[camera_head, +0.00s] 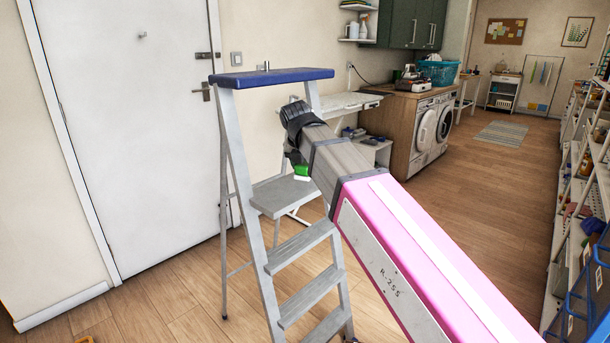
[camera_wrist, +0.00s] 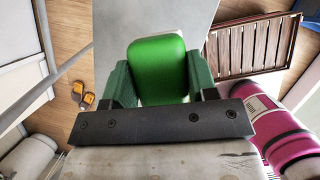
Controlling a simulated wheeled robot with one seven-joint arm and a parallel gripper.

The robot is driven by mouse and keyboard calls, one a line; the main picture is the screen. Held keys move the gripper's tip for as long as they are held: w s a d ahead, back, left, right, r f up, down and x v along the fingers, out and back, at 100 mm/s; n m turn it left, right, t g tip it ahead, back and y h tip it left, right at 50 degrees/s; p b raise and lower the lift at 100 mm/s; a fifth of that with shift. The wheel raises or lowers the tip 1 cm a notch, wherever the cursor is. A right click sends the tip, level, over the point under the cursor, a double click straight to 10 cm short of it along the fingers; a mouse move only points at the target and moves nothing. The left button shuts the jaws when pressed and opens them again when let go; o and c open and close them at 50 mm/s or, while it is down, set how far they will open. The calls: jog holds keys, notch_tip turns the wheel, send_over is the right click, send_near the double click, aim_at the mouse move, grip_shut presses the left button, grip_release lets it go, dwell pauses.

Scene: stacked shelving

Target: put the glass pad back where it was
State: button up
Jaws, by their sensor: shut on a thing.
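The glass pad (camera_wrist: 157,66), a rounded green block, sits between the two fingers of my gripper (camera_wrist: 160,80) in the wrist view. My gripper is shut on it. In the head view the pad (camera_head: 301,172) shows as a small green piece with a white edge, below the end of my arm. My gripper's fingers are mostly hidden there by my own arm. A grey stepladder (camera_head: 287,197) with a blue top stands beside it, and the pad appears over or near its wide upper step. I cannot tell whether they touch.
A white door (camera_head: 130,120) is at the left. A white table (camera_head: 345,103) and a wooden counter with washing machines (camera_head: 424,128) stand behind the ladder. Shelving (camera_head: 575,190) lines the right side. The wrist view shows a slatted wooden piece (camera_wrist: 250,47) and orange footwear (camera_wrist: 83,96) on the floor.

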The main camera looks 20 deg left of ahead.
aim_at(305, 173)
notch_tip(305, 173, down, 3)
jog(key=shift+f, duration=0.2)
jog(key=o, duration=1)
jog(key=shift+r, duration=0.1)
jog(key=v, duration=1.2)
jog(key=shift+w, duration=0.1)
